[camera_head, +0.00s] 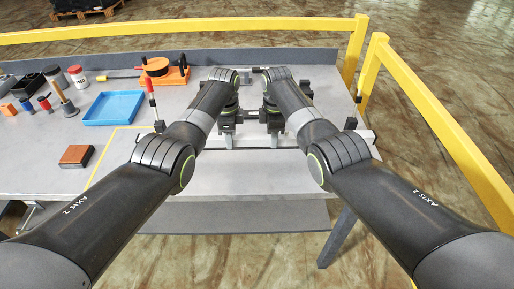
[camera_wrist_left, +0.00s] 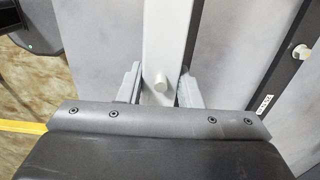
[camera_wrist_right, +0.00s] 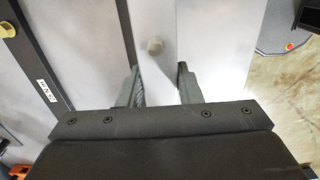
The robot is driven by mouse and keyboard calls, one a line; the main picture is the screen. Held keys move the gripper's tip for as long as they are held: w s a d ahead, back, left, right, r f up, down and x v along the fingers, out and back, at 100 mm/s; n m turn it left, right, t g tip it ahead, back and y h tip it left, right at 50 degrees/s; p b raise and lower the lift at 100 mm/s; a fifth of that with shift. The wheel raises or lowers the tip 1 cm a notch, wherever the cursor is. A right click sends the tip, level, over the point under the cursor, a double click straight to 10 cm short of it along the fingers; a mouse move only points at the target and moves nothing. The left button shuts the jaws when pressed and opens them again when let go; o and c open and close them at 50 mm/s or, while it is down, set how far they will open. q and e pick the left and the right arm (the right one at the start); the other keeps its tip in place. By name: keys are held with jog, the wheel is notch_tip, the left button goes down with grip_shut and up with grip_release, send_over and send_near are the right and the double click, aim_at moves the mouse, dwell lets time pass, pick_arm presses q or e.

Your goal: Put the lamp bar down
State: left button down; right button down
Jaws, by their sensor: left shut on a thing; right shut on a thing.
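The lamp bar (camera_head: 252,141) is a long pale bar lying across the picture near the table's front edge in the head view. My left gripper (camera_head: 229,141) and my right gripper (camera_head: 275,141) are shut on it, side by side near its middle. In the left wrist view the bar (camera_wrist_left: 167,45) runs between the two fingers, with a small round peg on its face. The right wrist view shows the bar (camera_wrist_right: 155,75) between the fingers with a similar peg. I cannot tell whether the bar touches the table or hangs just above it.
The grey table (camera_head: 110,178) holds a blue tray (camera_head: 114,107), a brown block (camera_head: 76,155) and an orange tool stand (camera_head: 172,76) on the left. Thin upright rods stand at the left (camera_head: 151,90) and right (camera_head: 359,97). Yellow railings (camera_head: 430,115) run behind and right.

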pick_arm(q)
jog(key=shift+f+b, duration=0.35)
jog(key=shift+f, duration=0.05)
pick_arm(e)
jog(key=shift+f, duration=0.4)
pick_arm(q)
jog(key=c, duration=1.5)
grip_release()
jog(key=shift+f, duration=0.2)
pick_arm(e)
jog(key=c, duration=1.5)
grip_release()
jog(key=shift+f, duration=0.2)
pick_arm(q)
jog(key=o, duration=0.5)
jog(key=shift+r, duration=0.15)
jog(key=shift+c, duration=0.2)
pick_arm(e)
jog(key=o, duration=0.5)
jog(key=shift+s+r, duration=0.1)
jog(key=shift+r, duration=0.05)
jog(key=shift+c, duration=0.2)
pick_arm(q)
jog(key=shift+s, duration=0.1)
jog(key=shift+r, duration=0.15)
